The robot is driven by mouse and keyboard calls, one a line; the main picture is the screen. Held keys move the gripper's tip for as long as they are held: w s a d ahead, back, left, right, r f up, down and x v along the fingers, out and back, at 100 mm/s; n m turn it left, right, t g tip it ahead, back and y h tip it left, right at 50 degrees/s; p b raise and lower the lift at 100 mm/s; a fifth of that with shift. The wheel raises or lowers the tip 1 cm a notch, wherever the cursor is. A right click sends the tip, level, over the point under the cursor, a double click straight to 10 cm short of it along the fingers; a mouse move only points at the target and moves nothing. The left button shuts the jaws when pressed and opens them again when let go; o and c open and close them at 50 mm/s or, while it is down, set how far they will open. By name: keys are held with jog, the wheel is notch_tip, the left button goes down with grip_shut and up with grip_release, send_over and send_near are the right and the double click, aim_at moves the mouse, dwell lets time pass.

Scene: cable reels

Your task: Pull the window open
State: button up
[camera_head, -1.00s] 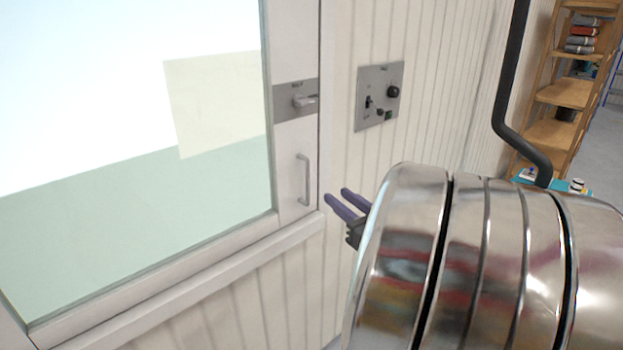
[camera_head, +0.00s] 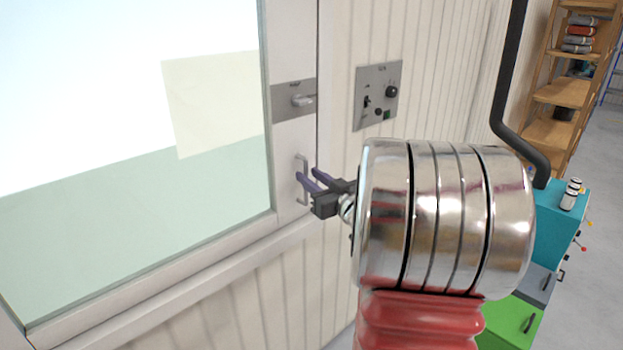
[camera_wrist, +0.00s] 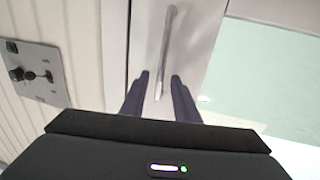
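The window (camera_head: 130,240) fills the left of the head view, with a white frame and a pale pane; it looks closed. Its upright metal bar handle (camera_head: 299,165) sits low on the right stile, below a grey latch plate with a lever (camera_head: 303,100). My gripper (camera_head: 307,180) is open at the handle, its two dark fingers overlapping it in the head view. In the wrist view the handle (camera_wrist: 169,45) stands between and beyond the parted fingertips (camera_wrist: 160,78). No contact is visible. The handle's lower end lies near the fingers.
A grey switch panel (camera_head: 378,96) is on the panelled wall right of the window. A black pipe (camera_head: 508,100) runs down the wall. A wooden shelf (camera_head: 560,92) and a teal cabinet (camera_head: 560,225) stand further right.

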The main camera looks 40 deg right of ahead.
jog(key=shift+c, duration=0.5)
grip_shut()
